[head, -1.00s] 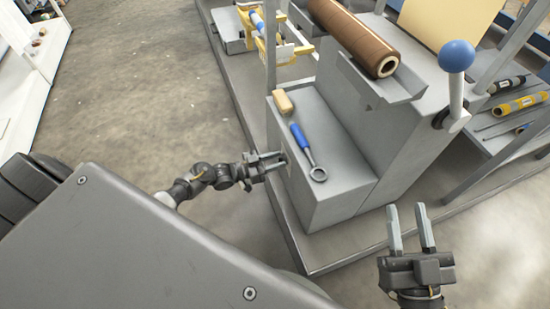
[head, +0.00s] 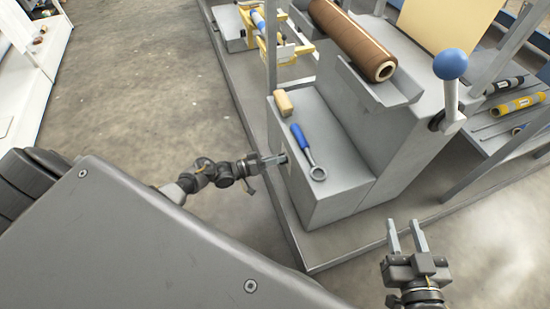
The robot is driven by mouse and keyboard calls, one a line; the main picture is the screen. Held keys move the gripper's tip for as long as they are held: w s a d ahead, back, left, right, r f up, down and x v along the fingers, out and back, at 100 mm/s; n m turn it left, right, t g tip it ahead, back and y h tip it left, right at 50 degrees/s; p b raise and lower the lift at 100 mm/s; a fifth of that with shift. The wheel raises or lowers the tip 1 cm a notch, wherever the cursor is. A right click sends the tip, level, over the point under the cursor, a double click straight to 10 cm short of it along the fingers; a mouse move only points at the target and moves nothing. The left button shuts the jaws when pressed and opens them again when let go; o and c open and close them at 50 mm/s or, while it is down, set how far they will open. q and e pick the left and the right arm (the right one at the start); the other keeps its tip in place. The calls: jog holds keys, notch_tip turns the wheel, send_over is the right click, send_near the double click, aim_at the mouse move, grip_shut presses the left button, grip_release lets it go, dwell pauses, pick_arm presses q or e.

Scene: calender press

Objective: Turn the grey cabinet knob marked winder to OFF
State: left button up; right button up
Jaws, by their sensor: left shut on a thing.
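The grey cabinet (head: 335,195) stands in the middle, with a flat top and a left side face turned partly toward me. My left gripper (head: 279,159) is at that side face, its fingers closed around a small dark knob there. The knob is mostly hidden by the fingers, and its marking and pointer are too small to read. My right gripper (head: 404,226) is open and empty, in front of the cabinet on the right, apart from everything.
A blue-handled ring wrench (head: 303,144) and a tan block (head: 283,103) lie on the cabinet top. Behind are a brown roll (head: 350,38) and a lever with a blue ball (head: 450,64). A thin upright post (head: 271,60) stands behind my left gripper. Floor at left is clear.

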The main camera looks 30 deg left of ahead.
pick_arm(q)
jog(key=shift+a, duration=0.1)
pick_arm(e)
jog(key=shift+f, duration=0.1)
dwell(0.3)
pick_arm(q)
jog(key=o, duration=1)
jog(key=p+v, duration=0.1)
jog(key=v, duration=0.9)
jog(key=shift+s+a, duration=0.2)
jog(key=shift+s, duration=0.1)
pick_arm(e)
jog(key=f, duration=0.1)
jog(key=d+f+g+h, duration=0.2)
jog(key=shift+s+d+f+m, duration=0.2)
jog(key=shift+s+d+m, duration=0.05)
jog(key=shift+s+m, duration=0.15)
